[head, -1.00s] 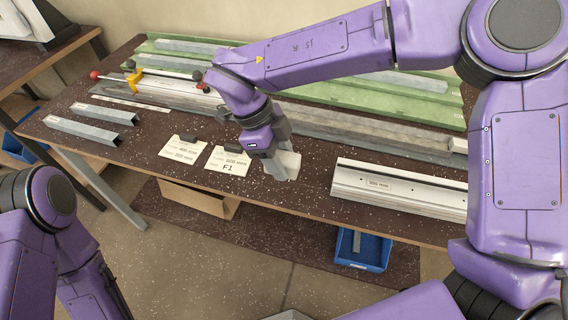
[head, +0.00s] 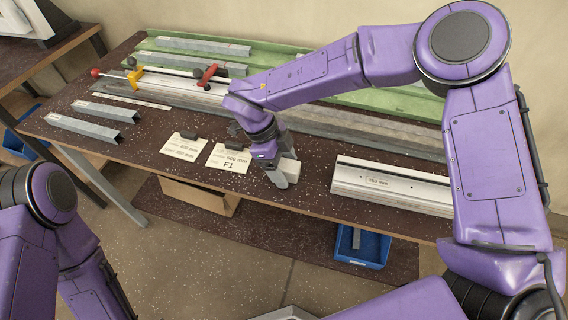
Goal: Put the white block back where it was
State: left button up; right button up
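The white block (head: 289,167) is at the fingertips of my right gripper (head: 281,175), just over the front part of the dark bench top (head: 310,196). The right gripper points down and appears shut on the block, though the wrist and fingers hide part of the grip. I cannot tell whether the block touches the bench. Two labelled cards (head: 229,158) lie just left of the gripper. My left arm shows at the lower left, but its gripper is not in view.
A white profile (head: 390,187) lies right of the gripper. Two short grey profiles (head: 92,129) lie at the left. A clamp with a red handle (head: 207,74) and long grey bars lie behind, before a green tray (head: 300,88). Blue bin (head: 362,246) stands below.

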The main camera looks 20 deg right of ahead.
jog(key=v, duration=1.2)
jog(key=shift+r, duration=0.15)
dwell(0.8)
